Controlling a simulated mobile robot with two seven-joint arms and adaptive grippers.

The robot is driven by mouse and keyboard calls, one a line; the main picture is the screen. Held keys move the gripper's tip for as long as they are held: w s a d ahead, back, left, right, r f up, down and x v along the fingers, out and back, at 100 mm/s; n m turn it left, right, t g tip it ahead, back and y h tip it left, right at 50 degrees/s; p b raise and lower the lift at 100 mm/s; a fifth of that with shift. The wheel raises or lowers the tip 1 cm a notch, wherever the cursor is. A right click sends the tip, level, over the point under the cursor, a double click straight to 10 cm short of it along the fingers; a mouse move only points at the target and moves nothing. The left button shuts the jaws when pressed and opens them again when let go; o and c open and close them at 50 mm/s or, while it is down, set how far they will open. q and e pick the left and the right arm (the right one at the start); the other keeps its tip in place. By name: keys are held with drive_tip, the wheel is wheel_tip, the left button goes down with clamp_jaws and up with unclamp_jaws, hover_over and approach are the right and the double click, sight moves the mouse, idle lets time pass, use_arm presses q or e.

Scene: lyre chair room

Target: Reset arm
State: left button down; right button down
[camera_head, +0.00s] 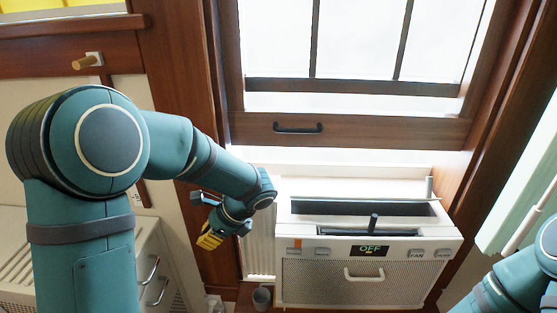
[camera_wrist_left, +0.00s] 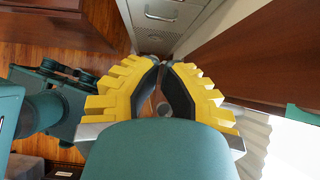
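My left arm comes in from the left in the head view and bends down beside the white window unit. Its gripper (camera_head: 209,240), with yellow fingers, hangs left of the unit. In the left wrist view the yellow fingers (camera_wrist_left: 160,65) with black pads come together at their tips. I see nothing held between them. Part of my right arm shows at the lower right edge of the head view, and its gripper is out of view.
The white window unit (camera_head: 346,284) has a handle and a display reading OFF. A grey cup (camera_head: 262,298) stands at its lower left. A wood-framed window (camera_head: 365,130) is above. White drawers (camera_head: 158,265) stand at left, and a pale green panel (camera_head: 520,190) at right.

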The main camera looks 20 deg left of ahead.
use_arm(q)
drive_tip(key=s+d+f+n+t+h, duration=0.1)
drive_tip(key=s+d+f+n+h, duration=0.2)
drive_tip(key=f, duration=0.5)
drive_tip(key=s+d+f+n+t+h, duration=0.1)
drive_tip(key=s+d+f+n+h, duration=0.2)
drive_tip(key=d+f+n, duration=0.5)
drive_tip(key=s+d+f+n+t+h, duration=0.1)
drive_tip(key=s+d+f+n+h, duration=0.2)
drive_tip(key=d+f+n+h, duration=0.2)
drive_tip(key=shift+s+d+f+n+t+h, duration=0.25)
drive_tip(key=shift+d+f+n+t, duration=0.2)
drive_tip(key=shift+d+f, duration=1.55)
drive_tip(key=shift+d+r, duration=0.15)
drive_tip(key=shift+r, duration=0.05)
